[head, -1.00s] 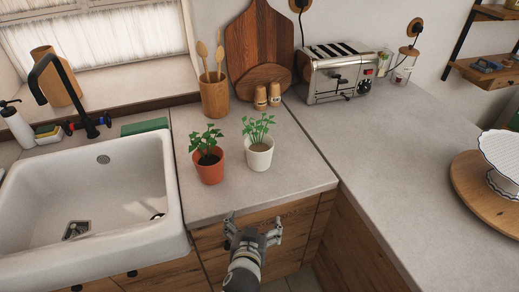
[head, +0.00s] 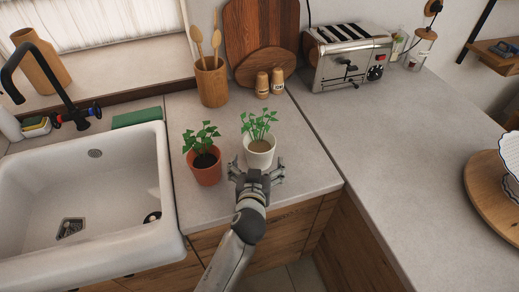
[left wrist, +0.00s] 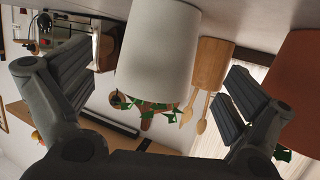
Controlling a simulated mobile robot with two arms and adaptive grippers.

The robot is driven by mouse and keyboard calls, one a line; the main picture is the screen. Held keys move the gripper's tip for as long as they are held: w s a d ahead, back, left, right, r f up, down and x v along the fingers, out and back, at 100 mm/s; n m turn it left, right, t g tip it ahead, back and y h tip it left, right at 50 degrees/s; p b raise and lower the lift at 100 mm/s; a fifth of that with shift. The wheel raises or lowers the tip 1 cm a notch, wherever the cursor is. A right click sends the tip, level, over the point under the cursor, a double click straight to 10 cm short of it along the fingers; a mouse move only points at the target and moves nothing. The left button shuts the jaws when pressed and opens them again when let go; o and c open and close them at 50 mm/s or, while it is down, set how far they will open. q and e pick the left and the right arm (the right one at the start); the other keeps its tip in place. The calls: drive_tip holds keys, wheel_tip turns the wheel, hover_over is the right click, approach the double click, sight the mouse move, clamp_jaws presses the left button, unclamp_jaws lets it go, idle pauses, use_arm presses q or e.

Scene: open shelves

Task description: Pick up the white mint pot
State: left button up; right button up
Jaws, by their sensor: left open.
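The white mint pot (head: 259,154) stands upright on the counter, with green leaves above its rim. My left gripper (head: 257,168) is open just in front of it, with a finger toward each side of the pot. In the left wrist view, which looks upside down, the white pot (left wrist: 158,45) fills the middle between the two spread fingers of the gripper (left wrist: 150,95). I cannot tell whether the fingers touch it. My right gripper is not in view.
A terracotta pot (head: 207,172) with a plant stands close on the left, and shows in the left wrist view (left wrist: 299,85). The sink (head: 90,200) is further left. Wooden shakers (head: 269,82), a utensil holder (head: 212,85) and a toaster (head: 347,60) stand behind. The right counter (head: 400,150) has free room.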

sight(259, 147)
use_arm(q)
drive_tip(key=shift+w, duration=0.4)
drive_tip(key=shift+w+f, duration=0.15)
drive_tip(key=shift+w, duration=0.05)
drive_tip(key=p+x, duration=0.1)
drive_tip(key=x, duration=0.1)
drive_tip(key=r+p+x, duration=0.1)
drive_tip(key=x, duration=0.1)
drive_tip(key=shift+w+d, duration=0.1)
drive_tip(key=shift+w, duration=0.3)
drive_tip(key=shift+w+f, duration=0.2)
drive_tip(key=shift+w, duration=0.2)
drive_tip(key=shift+c, duration=0.3)
drive_tip(key=c, duration=1.2)
drive_tip(key=shift+c, duration=0.8)
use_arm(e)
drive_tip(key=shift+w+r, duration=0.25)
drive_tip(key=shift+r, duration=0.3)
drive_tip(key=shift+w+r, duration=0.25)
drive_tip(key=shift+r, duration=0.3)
